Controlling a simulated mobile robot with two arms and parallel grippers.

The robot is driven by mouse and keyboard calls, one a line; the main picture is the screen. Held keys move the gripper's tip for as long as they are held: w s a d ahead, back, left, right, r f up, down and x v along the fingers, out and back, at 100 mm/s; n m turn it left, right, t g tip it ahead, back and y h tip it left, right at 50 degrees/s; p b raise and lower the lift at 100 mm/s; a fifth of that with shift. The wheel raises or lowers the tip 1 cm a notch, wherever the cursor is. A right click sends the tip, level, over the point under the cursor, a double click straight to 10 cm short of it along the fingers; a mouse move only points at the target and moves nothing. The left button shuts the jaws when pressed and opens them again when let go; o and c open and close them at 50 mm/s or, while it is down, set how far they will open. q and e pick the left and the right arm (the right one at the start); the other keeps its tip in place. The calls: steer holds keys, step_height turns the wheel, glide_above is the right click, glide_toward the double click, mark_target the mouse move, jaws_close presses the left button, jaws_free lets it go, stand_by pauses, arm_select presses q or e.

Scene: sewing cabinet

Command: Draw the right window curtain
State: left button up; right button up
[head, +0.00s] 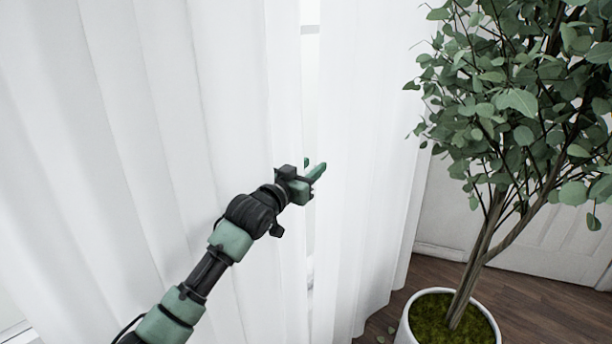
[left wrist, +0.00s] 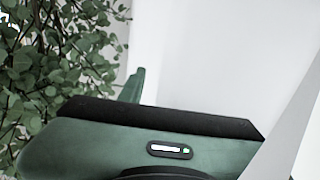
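The right curtain (head: 365,150) is a white pleated sheet hanging from top to bottom in the middle of the head view. A wide left curtain (head: 140,120) hangs beside it, with a narrow bright gap between them. My left gripper (head: 313,166) is at this gap, its fingertips by the right curtain's left edge. Its two green fingertips look apart, with no cloth seen between them. In the left wrist view one green finger (left wrist: 132,86) shows before white cloth, and a white fold overlaps the gripper body at the lower right. Contact with the right curtain is unclear. My right gripper is not visible.
A leafy potted tree (head: 520,110) stands right of the curtains, its white pot (head: 405,335) close to the right curtain's lower edge. Its leaves reach towards the cloth. Dark wooden floor (head: 540,305) and a pale panelled wall (head: 560,240) lie behind.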

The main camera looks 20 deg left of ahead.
arm_select(q)
steer(key=shift+v, duration=1.4)
